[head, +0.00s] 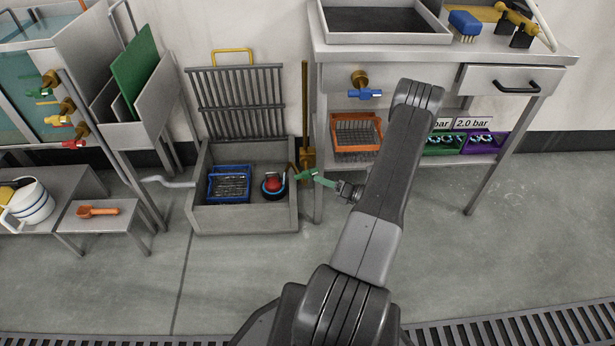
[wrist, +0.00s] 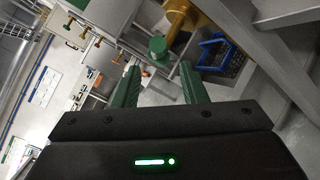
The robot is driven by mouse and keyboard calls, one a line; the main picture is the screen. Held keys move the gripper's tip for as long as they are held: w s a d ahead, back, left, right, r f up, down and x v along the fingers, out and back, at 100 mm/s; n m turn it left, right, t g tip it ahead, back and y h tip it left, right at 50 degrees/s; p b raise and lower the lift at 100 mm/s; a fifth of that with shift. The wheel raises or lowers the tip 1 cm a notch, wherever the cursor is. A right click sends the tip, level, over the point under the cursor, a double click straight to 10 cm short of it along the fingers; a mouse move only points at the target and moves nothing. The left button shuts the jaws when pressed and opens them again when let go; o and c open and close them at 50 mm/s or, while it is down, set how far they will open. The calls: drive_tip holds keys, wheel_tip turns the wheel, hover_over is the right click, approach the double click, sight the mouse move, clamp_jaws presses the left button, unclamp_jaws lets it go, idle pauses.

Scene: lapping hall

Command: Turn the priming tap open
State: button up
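A brass pipe (head: 306,115) stands upright beside the grey sink, with a green tap handle (head: 306,174) low on it. In the wrist view the green handle (wrist: 158,47) shows as a round-ended knob beside the brass pipe (wrist: 183,20). My gripper (head: 325,181) comes in from the right, low down, close to the handle. Its two green fingers are spread apart, and the gap between the tips (wrist: 160,72) is empty. The knob lies just beyond the tips, between them in the picture. Whether a finger touches it I cannot tell. No label names the tap.
The sink (head: 245,218) holds a blue basket (head: 229,184) and a red ball-like part (head: 273,184). A blue tap (head: 365,94) is under the bench (head: 330,50); an orange basket (head: 357,133) is on its shelf. Green, yellow and red taps (head: 58,120) are at left.

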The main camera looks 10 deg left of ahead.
sight(307, 174)
drive_tip(key=b+x, duration=0.1)
drive_tip(key=x, duration=0.5)
drive_tip(key=shift+w+a, duration=0.1)
drive_tip(key=shift+a, duration=0.15)
clamp_jaws()
